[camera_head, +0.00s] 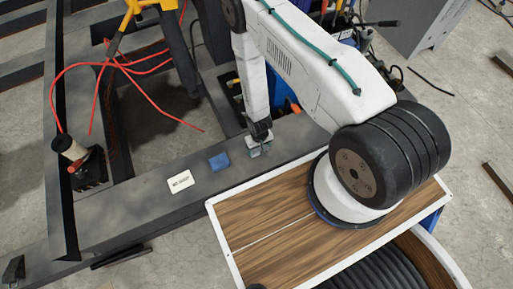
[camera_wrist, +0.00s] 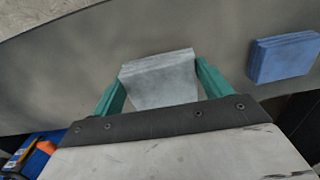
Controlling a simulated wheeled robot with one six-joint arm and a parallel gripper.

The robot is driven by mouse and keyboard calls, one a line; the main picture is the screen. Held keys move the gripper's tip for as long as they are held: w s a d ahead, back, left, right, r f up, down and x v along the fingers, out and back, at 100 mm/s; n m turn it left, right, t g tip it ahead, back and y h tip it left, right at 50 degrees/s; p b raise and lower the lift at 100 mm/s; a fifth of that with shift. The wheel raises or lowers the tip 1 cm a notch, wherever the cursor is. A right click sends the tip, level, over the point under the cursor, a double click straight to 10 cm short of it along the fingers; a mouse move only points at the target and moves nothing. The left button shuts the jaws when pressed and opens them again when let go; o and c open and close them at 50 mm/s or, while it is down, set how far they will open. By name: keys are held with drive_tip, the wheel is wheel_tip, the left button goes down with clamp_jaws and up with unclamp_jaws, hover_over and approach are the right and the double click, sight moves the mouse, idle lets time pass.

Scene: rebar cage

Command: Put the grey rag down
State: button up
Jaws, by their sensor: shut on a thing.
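The grey rag (camera_wrist: 160,80) is a folded pale grey cloth between the two green fingers of my gripper (camera_wrist: 163,84) in the wrist view. My gripper is shut on it. In the head view my gripper (camera_head: 259,146) points down over the dark grey beam surface (camera_head: 135,205), with the grey rag (camera_head: 257,152) small at its tip. The rag is at or just above the surface; I cannot tell whether it touches.
A folded blue rag (camera_head: 219,162) lies left of my gripper, and shows at right in the wrist view (camera_wrist: 284,56). A white card (camera_head: 180,181) lies farther left. Bare surface lies between.

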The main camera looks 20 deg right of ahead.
drive_tip(key=shift+w+a+f, duration=0.1)
drive_tip(key=shift+w+a, duration=0.05)
drive_tip(key=shift+w, duration=0.6)
drive_tip(key=shift+w+f, duration=0.15)
drive_tip(key=shift+f, duration=0.75)
drive_tip(key=shift+w+f, duration=0.1)
drive_tip(key=shift+f, duration=0.75)
drive_tip(key=shift+f, duration=0.15)
drive_tip(key=o, duration=0.9)
